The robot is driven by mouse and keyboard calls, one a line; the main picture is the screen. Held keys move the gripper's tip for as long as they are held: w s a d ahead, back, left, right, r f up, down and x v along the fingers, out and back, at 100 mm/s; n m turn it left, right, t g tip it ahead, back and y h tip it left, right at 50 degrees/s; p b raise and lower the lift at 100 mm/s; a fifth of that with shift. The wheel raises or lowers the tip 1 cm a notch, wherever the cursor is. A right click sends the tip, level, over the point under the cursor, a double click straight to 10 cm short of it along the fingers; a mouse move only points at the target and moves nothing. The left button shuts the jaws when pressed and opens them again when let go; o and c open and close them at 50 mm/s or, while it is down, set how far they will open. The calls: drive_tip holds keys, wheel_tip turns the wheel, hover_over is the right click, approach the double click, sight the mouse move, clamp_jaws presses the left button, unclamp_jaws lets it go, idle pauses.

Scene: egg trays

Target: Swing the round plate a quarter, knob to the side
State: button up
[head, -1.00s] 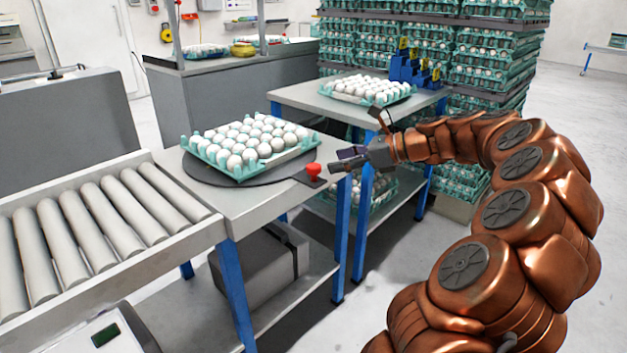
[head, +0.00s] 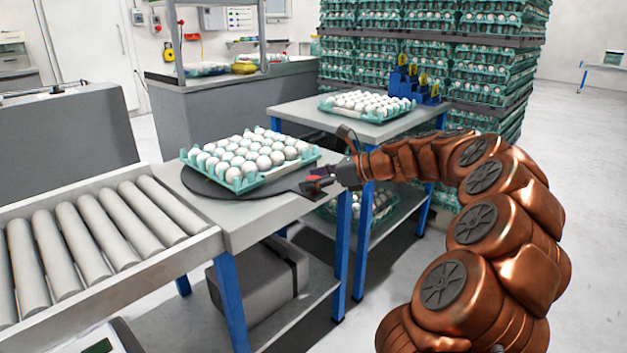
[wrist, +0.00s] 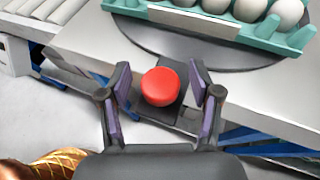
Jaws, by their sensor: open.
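The round plate (head: 212,190) is a dark grey disc lying on the grey table, with a teal tray (head: 250,183) of white eggs on it. A dark tab sticks out from the plate toward my arm and carries the red knob (wrist: 161,86). In the wrist view the knob sits between the two purple-padded fingers of my gripper (wrist: 158,92), with a gap on each side. In the head view my gripper (head: 318,184) is at the tab, and its fingers hide most of the knob. The plate's edge (wrist: 200,50) also shows in the wrist view.
A roller conveyor (head: 90,235) adjoins the table on the left. A second table (head: 290,115) behind holds another egg tray (head: 367,105) and blue number stands (head: 412,82). Tall stacks of egg trays (head: 430,50) stand at the back. A grey box (head: 260,283) lies on the lower shelf.

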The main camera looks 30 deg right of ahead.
clamp_jaws()
idle(0.3)
